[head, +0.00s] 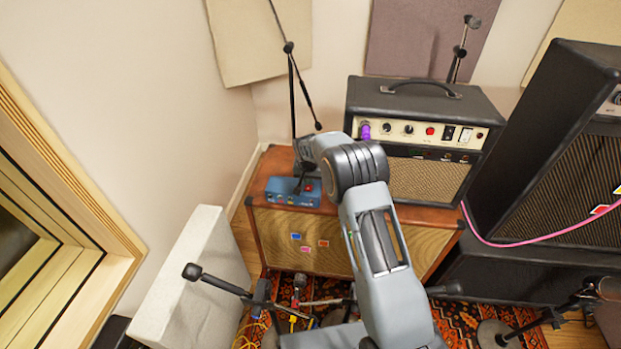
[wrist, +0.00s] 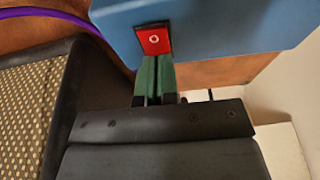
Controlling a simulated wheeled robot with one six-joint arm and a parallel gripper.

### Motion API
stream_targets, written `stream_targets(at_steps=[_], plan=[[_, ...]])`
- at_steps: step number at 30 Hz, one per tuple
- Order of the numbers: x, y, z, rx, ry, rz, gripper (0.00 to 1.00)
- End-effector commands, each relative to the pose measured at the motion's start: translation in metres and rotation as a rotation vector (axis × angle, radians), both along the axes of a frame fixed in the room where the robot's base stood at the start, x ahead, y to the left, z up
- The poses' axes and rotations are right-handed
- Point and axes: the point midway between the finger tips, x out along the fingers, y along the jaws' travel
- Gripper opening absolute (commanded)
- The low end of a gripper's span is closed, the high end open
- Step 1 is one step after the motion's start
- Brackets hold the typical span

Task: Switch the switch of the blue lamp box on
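The blue lamp box (head: 290,193) sits on top of the brown speaker cabinet, left of the amp head. In the wrist view the blue box (wrist: 215,25) fills the top, and its red rocker switch (wrist: 153,40) shows a white ring mark. My gripper (wrist: 154,68) is shut, its green fingers together with nothing visible between them. The fingertips are right at the switch's lower edge; I cannot tell whether they touch it. In the head view my arm reaches over the cabinet and the gripper is partly hidden behind it, close to the box.
The black amp (head: 425,110) with knobs stands just right of my wrist on the brown cabinet (head: 290,235). A purple cable (wrist: 75,15) runs beside the box in the wrist view. A microphone stand (head: 291,85) rises behind the box. A large black speaker (head: 545,140) stands at right.

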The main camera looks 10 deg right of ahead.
Motion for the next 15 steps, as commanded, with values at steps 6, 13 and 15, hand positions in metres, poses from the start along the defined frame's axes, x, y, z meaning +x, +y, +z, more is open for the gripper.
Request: stream_targets(at_steps=[6, 13, 15], plan=[[-0.0143, 0.0034, -0.0078, 0.001, 0.024, -0.002, 0.0], [-0.0156, 0.0025, -0.0068, 0.0, 0.023, -0.004, 0.0], [-0.0154, 0.0016, -0.0066, 0.0, 0.022, -0.005, 0.0]])
